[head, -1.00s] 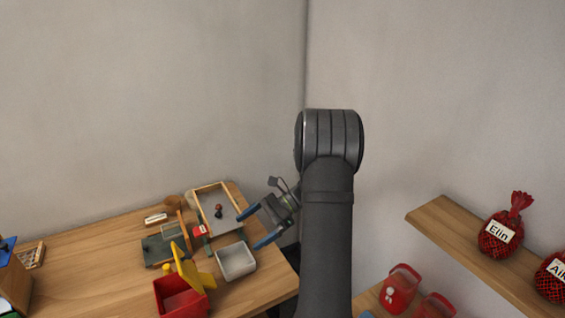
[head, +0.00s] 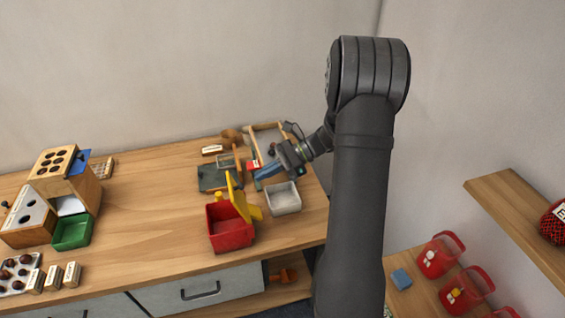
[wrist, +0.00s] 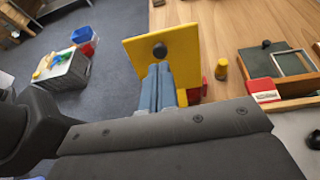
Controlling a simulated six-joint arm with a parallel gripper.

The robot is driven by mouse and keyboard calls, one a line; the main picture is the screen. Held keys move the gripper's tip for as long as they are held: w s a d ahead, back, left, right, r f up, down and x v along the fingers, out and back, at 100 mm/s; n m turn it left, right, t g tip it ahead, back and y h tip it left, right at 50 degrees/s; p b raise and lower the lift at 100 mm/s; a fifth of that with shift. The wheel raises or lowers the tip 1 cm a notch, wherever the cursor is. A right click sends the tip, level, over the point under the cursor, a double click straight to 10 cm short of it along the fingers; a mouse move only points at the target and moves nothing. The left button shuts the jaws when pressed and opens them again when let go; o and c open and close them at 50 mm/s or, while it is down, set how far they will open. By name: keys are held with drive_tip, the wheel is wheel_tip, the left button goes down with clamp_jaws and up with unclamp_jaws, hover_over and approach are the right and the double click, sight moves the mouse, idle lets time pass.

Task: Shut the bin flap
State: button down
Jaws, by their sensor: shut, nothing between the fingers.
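The red bin (head: 230,236) stands near the front edge of the wooden workbench. Its yellow flap (head: 241,204) stands open, tilted up above the bin. My gripper (head: 260,176) is shut and empty, with its blue fingers just behind and above the flap in the head view. Red bin (wrist: 199,91) shows partly behind.
A grey tray (head: 283,199) stands right of the bin. A dark green board (head: 212,178) and a wooden-framed tray (head: 270,130) lie behind. A yellow peg (wrist: 221,69) stands near the flap. The bench left of the bin is mostly clear.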

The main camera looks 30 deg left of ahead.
drive_tip(key=shift+x, duration=1.8)
drive_tip(key=shift+s+a, duration=0.1)
drive_tip(key=s+a+f+t+h, duration=0.6)
drive_tip(key=s+a+t+h, duration=0.3)
drive_tip(key=shift+s+a+t, duration=0.3)
drive_tip(key=shift+s+a, duration=0.05)
wheel_tip(320, 180, up, 14)
drive_tip(key=a, duration=0.1)
idle(0.4)
